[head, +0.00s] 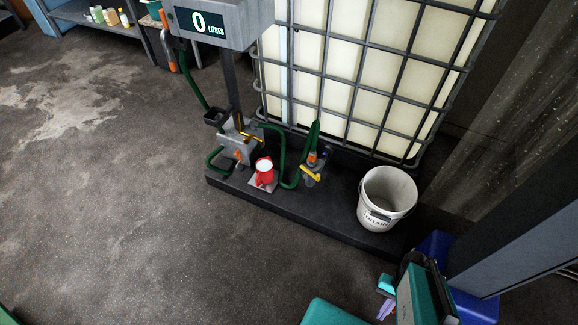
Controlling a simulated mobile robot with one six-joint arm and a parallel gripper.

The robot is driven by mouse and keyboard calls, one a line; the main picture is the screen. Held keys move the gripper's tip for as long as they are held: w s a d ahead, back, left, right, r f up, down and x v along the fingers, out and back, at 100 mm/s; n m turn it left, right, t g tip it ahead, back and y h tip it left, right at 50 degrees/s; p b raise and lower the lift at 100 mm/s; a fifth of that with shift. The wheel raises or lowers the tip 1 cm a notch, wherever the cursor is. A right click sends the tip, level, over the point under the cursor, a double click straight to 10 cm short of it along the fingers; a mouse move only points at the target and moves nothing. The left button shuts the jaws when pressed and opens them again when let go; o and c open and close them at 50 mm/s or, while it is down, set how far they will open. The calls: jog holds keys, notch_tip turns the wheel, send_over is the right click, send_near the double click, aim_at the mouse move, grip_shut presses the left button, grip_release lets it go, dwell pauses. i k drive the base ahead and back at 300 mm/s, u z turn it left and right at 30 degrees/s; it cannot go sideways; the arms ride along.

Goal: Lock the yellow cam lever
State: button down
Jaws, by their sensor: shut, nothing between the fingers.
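A yellow lever (310,173) sits on a small grey fitting (314,181) on the dark plinth, in front of the caged white tank. It lies at a slant across the fitting, with an orange part (312,158) just above it. A second, thinner yellow-orange bar (250,137) shows on a grey box (239,146) to the left. I cannot tell from this distance whether either lever is open or closed. I cannot make out my gripper; only teal and dark parts that look like my arm show at the bottom right, well apart from the levers.
Green hoses (281,160) loop around the fittings. A red-and-white item (264,171) stands between the grey box and the lever. A white bucket (386,199) stands right of it. The caged tank (350,75) rises behind. A display post (200,22) reads 0 litres. Floor at left is clear.

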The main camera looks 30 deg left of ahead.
aim_at(317, 177)
jog(key=u, duration=0.35)
jog(key=k, duration=0.3)
jog(key=u, duration=1.75)
jog(key=k, duration=0.65)
jog(key=z, duration=0.45)
jog(key=i, duration=1.5)
jog(key=u, duration=0.1)
